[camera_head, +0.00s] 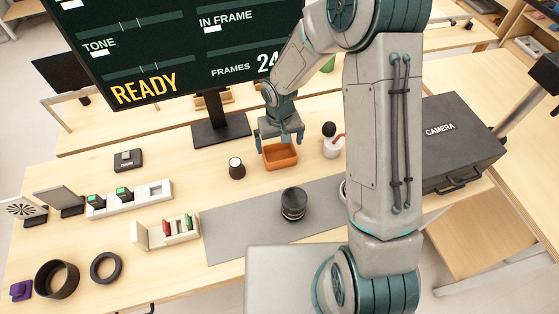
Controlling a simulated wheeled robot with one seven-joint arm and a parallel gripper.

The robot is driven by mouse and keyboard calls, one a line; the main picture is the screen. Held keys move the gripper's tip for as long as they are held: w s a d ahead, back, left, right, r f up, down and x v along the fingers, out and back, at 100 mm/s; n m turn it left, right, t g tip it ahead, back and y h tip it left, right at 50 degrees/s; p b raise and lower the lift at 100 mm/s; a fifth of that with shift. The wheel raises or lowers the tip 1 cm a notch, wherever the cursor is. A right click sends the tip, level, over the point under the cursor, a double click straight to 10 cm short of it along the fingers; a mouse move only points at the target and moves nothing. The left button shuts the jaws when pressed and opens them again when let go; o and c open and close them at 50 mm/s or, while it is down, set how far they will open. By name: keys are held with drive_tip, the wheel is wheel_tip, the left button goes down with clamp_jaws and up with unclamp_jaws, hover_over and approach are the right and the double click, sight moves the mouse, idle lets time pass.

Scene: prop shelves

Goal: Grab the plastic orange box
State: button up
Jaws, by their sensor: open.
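The orange box (280,156) is a small open-topped tray on the wooden table, near the middle of the head view. My gripper (280,138) is open and hangs over the box at its far side. Its fingers point down, one near the box's left end and one near its right end. I cannot tell whether the fingers touch the box. The box looks empty inside.
A white cup (332,149) stands close to the right of the box, and a dark cylinder (236,168) stands to the left. A black lens (293,203) sits on the grey mat (240,228) in front. A monitor stand (220,132) is behind, left. A black camera case (450,145) lies right.

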sight(280, 153)
drive_tip(key=shift+f+b, duration=1.45)
drive_tip(key=shift+f, duration=1.35)
drive_tip(key=shift+r, duration=0.1)
drive_tip(key=c, duration=0.7)
